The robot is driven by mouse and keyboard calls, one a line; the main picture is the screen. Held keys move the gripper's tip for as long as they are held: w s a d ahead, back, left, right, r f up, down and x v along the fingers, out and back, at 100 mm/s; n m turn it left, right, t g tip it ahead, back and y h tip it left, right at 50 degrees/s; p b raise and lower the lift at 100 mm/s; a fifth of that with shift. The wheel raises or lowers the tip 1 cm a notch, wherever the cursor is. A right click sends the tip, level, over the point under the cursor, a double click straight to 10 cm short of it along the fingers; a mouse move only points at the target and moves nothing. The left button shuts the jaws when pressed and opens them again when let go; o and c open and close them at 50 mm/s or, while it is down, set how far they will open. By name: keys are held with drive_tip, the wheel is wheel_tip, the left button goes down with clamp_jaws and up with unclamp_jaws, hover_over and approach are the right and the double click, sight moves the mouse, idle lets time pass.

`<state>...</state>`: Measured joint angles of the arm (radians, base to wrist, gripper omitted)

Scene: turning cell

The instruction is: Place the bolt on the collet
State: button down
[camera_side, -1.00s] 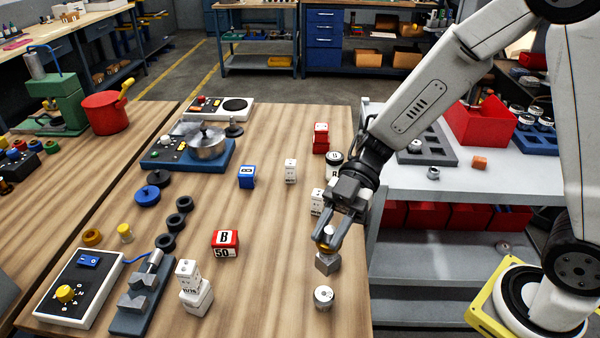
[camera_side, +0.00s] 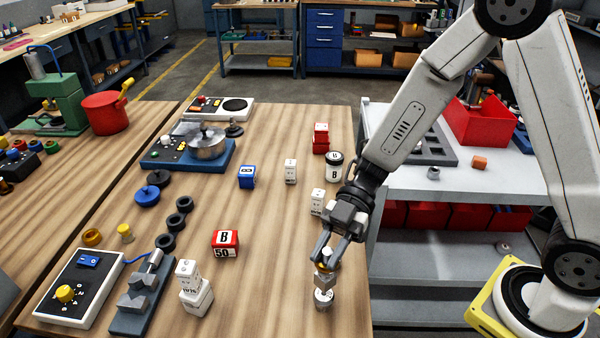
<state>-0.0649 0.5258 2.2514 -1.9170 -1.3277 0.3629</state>
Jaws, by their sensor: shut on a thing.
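My gripper (camera_side: 328,256) is over the front right part of the wooden table, pointing down. It is shut on the bolt (camera_side: 325,281), a small grey piece that shows below the fingertips. The fingers cover its upper part, where a bit of yellow shows. What I take as the collet (camera_side: 323,302) is a short, pale round piece standing on the table directly below the bolt. The bolt overlaps the collet's top in the side view. I cannot tell whether the two touch or a small gap is left.
A white block (camera_side: 317,200) and a white-and-black canister (camera_side: 334,167) stand behind my gripper. Stacked white blocks (camera_side: 195,297) and a red block (camera_side: 225,243) stand to the left. A grey shelf cart (camera_side: 480,187) is at the right. Table around the collet is clear.

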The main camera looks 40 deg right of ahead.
drive_tip(key=shift+f, duration=1.5)
drive_tip(key=shift+f, duration=0.1)
drive_tip(key=c, duration=0.5)
unclamp_jaws()
drive_tip(key=shift+d, duration=0.1)
drive_tip(key=v, duration=1.2)
drive_tip(key=shift+w, duration=0.15)
